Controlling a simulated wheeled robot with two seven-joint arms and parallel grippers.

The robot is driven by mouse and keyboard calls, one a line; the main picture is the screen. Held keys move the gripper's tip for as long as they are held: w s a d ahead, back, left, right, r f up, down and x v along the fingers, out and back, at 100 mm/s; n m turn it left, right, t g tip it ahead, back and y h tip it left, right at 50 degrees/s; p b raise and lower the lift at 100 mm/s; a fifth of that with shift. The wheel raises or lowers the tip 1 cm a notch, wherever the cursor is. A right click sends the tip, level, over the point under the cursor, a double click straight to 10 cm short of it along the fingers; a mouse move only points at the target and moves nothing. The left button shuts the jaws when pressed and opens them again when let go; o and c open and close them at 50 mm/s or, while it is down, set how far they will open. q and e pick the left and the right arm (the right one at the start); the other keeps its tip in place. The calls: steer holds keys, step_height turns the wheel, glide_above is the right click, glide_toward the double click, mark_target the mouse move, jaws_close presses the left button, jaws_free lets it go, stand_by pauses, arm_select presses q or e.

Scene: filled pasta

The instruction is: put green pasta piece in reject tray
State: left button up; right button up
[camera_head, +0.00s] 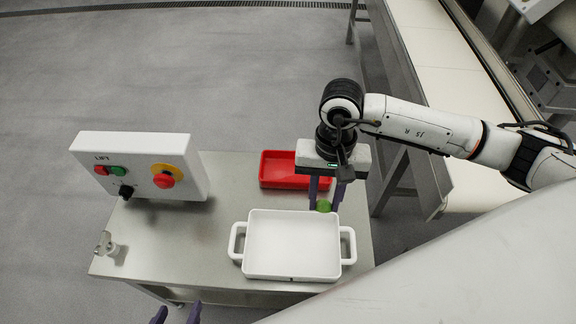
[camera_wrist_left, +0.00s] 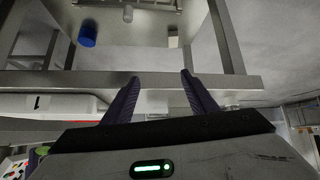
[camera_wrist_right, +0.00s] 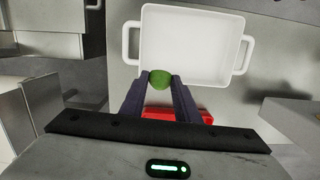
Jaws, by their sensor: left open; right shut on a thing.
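The green pasta piece (camera_head: 323,206) is between the fingertips of my right gripper (camera_head: 325,200), which is shut on it. In the right wrist view the green piece (camera_wrist_right: 160,79) sits at the finger ends, in front of the white tray's near edge. The red tray (camera_head: 289,183) lies on the table behind the white tray, empty where visible and partly hidden by my right gripper. In the right wrist view the red tray (camera_wrist_right: 158,114) shows between and beside the fingers. My left gripper (camera_head: 176,314) is open and empty at the bottom edge of the head view.
A white two-handled tray (camera_head: 292,246), empty, stands on the steel table (camera_head: 190,245). A control box (camera_head: 140,163) with red and green buttons stands at the left. A small metal fitting (camera_head: 107,245) is at the left table edge. A conveyor (camera_head: 440,60) runs at the right.

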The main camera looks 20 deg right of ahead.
steer(key=w+d+m+t+b, duration=0.15)
steer(key=w+m, duration=0.35)
steer(key=m, duration=0.5)
steer(key=w+d+f+m+b, duration=0.15)
steer(key=w+m, duration=0.35)
steer(key=m, duration=0.6)
steer(key=w+d+m+t+b, duration=0.1)
steer(key=w+d+m+b, duration=0.3)
steer(key=m, duration=0.6)
steer(key=f+n, duration=0.1)
steer(key=f, duration=0.1)
steer(key=w+f+n+b, duration=0.1)
steer(key=f+n, duration=0.1)
steer(key=a+f+n, duration=0.1)
steer(key=f, duration=0.1)
steer(key=shift+w+f+n, duration=0.1)
steer(key=shift+w+n, duration=0.1)
steer(key=shift+n, duration=0.1)
arm_select(q)
step_height(320, 180, down, 6)
steer(key=shift+d+f+b, duration=0.15)
steer(key=shift+d+b, duration=0.15)
steer(key=shift+b, duration=0.15)
arm_select(e)
steer(key=shift+f, duration=1.7)
arm_select(q)
steer(key=shift+f, duration=0.1)
arm_select(e)
steer(key=shift+f, duration=0.1)
steer(key=o, duration=1)
